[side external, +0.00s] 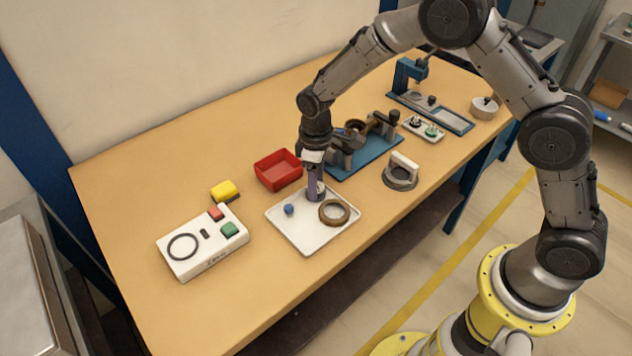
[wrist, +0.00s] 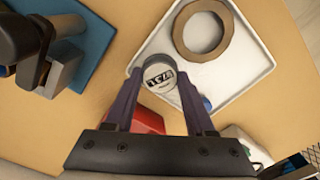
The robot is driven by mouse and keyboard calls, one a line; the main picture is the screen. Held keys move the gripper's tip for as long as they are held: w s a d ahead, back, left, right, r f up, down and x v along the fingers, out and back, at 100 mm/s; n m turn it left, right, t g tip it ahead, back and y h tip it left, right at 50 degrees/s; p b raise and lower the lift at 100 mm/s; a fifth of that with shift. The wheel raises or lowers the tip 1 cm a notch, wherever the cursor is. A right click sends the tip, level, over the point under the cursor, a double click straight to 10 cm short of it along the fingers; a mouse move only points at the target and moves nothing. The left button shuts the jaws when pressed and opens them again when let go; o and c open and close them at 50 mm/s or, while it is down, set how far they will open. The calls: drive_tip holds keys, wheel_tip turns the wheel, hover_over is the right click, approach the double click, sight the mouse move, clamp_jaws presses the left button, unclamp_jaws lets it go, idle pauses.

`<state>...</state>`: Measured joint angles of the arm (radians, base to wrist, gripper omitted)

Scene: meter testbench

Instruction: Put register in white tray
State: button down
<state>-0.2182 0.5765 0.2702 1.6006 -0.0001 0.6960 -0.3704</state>
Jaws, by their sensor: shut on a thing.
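The register (wrist: 158,75) is a small grey-white round piece with dark digits on its face. My gripper (wrist: 160,82) is shut on it, with one finger on each side. In the side view my gripper (side external: 314,186) points down at the far edge of the white tray (side external: 305,242), and the register (side external: 320,193) shows at the fingertips. The tray also shows in the wrist view (wrist: 245,72), where the register overlaps its near corner. I cannot tell whether the register touches the tray. A brown ring (side external: 334,212) and a blue ball (side external: 289,209) lie in the tray.
A red bin (side external: 278,170) stands just behind the tray. A blue fixture (side external: 370,155) is at the back right, and a round piece with a white handle (side external: 401,172) is to the right. A white button box (side external: 202,245) and yellow block (side external: 225,190) are at left.

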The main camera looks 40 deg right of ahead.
drive_tip(key=shift+f, duration=0.2)
drive_tip(key=shift+c, duration=1.2)
unclamp_jaws()
wheel_tip(320, 180, up, 12)
drive_tip(key=shift+r, duration=0.2)
drive_tip(key=s+d+r+m+t, duration=0.2)
drive_tip(key=s+d+r, duration=0.2)
drive_tip(key=s+r, duration=0.35)
drive_tip(key=s+d+r+m+t, duration=0.1)
drive_tip(key=s+d+r+m, duration=0.1)
drive_tip(key=s, duration=0.8)
drive_tip(key=s+d+r+m+t, duration=0.2)
drive_tip(key=s+d, duration=0.2)
drive_tip(key=s, duration=0.7)
drive_tip(key=shift+s+r+m+t, duration=0.3)
drive_tip(key=shift+m, duration=0.1)
